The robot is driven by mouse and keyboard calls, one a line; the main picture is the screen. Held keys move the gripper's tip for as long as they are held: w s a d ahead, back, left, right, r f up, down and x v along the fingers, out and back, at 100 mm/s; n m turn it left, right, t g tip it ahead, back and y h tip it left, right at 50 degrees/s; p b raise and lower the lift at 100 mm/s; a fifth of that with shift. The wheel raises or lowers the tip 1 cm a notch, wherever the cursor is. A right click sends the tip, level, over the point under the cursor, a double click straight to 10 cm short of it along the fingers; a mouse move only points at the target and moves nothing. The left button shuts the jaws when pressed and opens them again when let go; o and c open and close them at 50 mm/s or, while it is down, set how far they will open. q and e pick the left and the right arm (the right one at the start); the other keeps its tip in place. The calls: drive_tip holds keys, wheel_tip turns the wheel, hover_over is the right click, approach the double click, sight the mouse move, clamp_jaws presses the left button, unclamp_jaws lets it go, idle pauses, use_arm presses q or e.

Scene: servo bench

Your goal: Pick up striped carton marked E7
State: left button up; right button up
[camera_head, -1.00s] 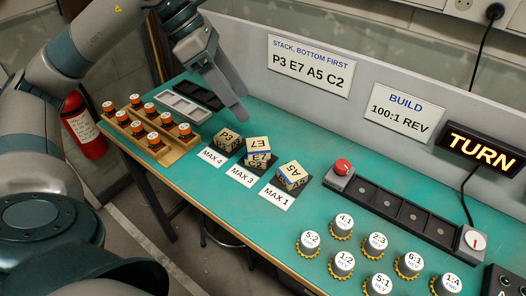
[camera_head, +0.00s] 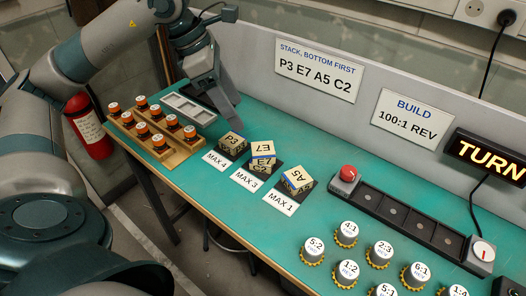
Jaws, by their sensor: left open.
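The striped carton marked E7 (camera_head: 264,148) is a tan block with a blue band. It sits on top of the carton marked C2 (camera_head: 259,168), on the dark pad by the MAX 3 card. My left gripper (camera_head: 230,115) is open and empty. It points down near the back of the bench, behind the P3 carton and up and left of E7, apart from it in the picture. The carton marked P3 (camera_head: 232,143) is on the MAX 4 pad. The carton marked A5 (camera_head: 297,180) is on the MAX 1 pad, turned askew. My right gripper is out of view.
A wooden rack with orange-capped pieces (camera_head: 158,146) stands at the left, beside a grey tray (camera_head: 187,109). A red button (camera_head: 348,173) is on a dark slotted unit at the right. Several white gear-based knobs (camera_head: 347,230) stand in front. The back panel bounds the bench.

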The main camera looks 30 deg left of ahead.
use_arm(q)
approach(263, 149)
wheel_tip(263, 149, down, 2)
drive_tip(key=shift+p+x, duration=0.75)
drive_tip(key=shift+x, duration=0.25)
drive_tip(key=x, duration=0.1)
drive_tip(key=p+x, duration=0.1)
drive_tip(key=x, duration=0.1)
drive_tip(key=shift+w+d+r, duration=0.1)
drive_tip(key=shift+w+d, duration=0.15)
drive_tip(key=shift+w+d+f, duration=0.15)
drive_tip(key=shift+f, duration=0.4)
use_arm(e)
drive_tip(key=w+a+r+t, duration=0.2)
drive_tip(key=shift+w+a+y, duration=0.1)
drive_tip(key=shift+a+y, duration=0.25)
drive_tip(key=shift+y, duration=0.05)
use_arm(q)
drive_tip(key=c, duration=1.2)
